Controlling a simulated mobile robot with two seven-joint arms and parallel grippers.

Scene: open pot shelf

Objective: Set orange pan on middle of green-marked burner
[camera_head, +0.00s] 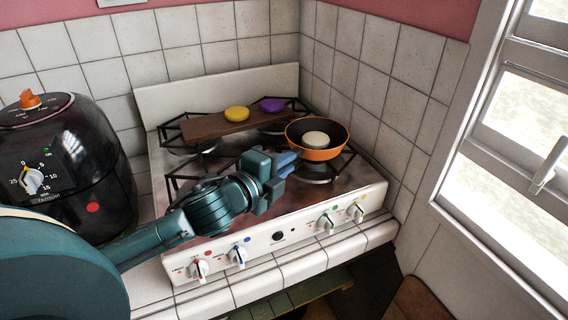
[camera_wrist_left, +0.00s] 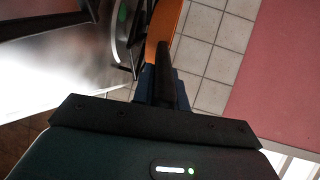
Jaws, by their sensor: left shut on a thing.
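The orange pan (camera_head: 318,154) has a dark inside and holds a pale round piece (camera_head: 316,139). It is over the front right burner (camera_head: 314,178), whose near part shows below it; I cannot tell whether it touches the grate. My left gripper (camera_head: 288,163) is shut on the pan's handle, on the pan's near left side. In the left wrist view the dark handle (camera_wrist_left: 167,70) runs between the fingers to the orange pan wall (camera_wrist_left: 163,22). A green mark (camera_wrist_left: 122,13) shows on the burner beside it. My right gripper is out of view.
A brown board (camera_head: 215,126) with a yellow disc (camera_head: 236,114) and a purple disc (camera_head: 272,105) lies across the back of the stove. A black air fryer (camera_head: 75,165) stands at the left. Tiled walls bound the back and right. Knobs line the stove (camera_head: 278,236) front.

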